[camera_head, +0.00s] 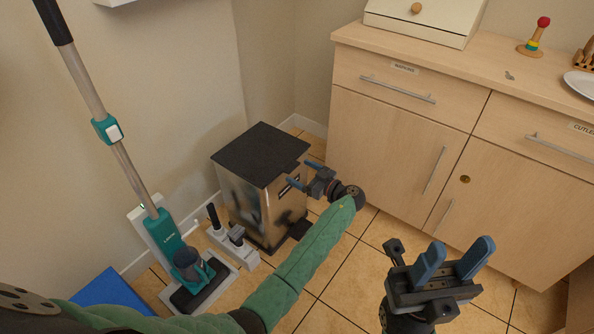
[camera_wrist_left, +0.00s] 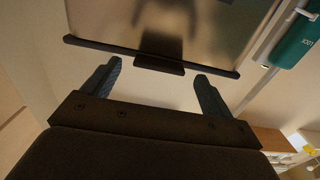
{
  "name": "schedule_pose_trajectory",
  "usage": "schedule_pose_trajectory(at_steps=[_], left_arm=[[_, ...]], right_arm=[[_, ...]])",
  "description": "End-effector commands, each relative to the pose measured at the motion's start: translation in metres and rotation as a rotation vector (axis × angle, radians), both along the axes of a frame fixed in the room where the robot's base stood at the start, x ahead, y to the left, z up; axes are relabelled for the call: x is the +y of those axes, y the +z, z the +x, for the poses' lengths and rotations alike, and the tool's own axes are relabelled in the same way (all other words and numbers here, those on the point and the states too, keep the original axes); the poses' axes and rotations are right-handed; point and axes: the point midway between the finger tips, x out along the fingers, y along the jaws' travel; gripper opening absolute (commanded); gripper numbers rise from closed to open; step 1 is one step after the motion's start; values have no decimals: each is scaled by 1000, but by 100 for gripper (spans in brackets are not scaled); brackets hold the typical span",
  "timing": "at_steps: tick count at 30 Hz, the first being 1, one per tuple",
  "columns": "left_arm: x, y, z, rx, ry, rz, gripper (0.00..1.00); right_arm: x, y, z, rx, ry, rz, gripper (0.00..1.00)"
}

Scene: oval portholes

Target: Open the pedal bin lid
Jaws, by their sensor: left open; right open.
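The pedal bin (camera_head: 245,203) is a shiny metal box in the corner, with its flat black lid (camera_head: 258,150) shut. A dark pedal (camera_head: 299,229) shows low at its front. In the left wrist view the bin body (camera_wrist_left: 110,20) appears upside down, with the dark lid edge (camera_wrist_left: 210,68) and a small dark lip (camera_wrist_left: 158,65) on it. My left gripper (camera_head: 298,172) is open in front of the lid's front edge. Its fingers (camera_wrist_left: 158,72) point at the lip from either side, apparently without touching it. My right gripper (camera_head: 461,246) is open and empty, away from the bin.
A wooden cabinet (camera_head: 395,140) with drawers and doors stands right of the bin. A teal upright vacuum (camera_head: 165,240) and a grey-white holder (camera_head: 232,246) stand at the left. Tiled floor (camera_head: 345,270) is clear between the bin and my right gripper.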

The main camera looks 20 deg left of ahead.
Motion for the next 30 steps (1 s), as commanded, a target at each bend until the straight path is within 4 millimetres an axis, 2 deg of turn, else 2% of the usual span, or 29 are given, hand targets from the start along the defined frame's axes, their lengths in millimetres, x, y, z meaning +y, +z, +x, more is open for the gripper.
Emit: schedule_pose_trajectory(at_steps=[6, 14, 24, 30], left_arm=[[21, 0, 8, 0, -1, 0, 85], [23, 0, 9, 1, -1, 0, 85], [22, 0, 8, 1, -1, 0, 23], [23, 1, 8, 2, -1, -3, 22]], right_arm=[[0, -1, 0, 0, 3, 1, 42], [0, -1, 0, 0, 5, 1, 42], [0, -1, 0, 0, 4, 1, 42], [0, 0, 0, -1, 3, 1, 42]])
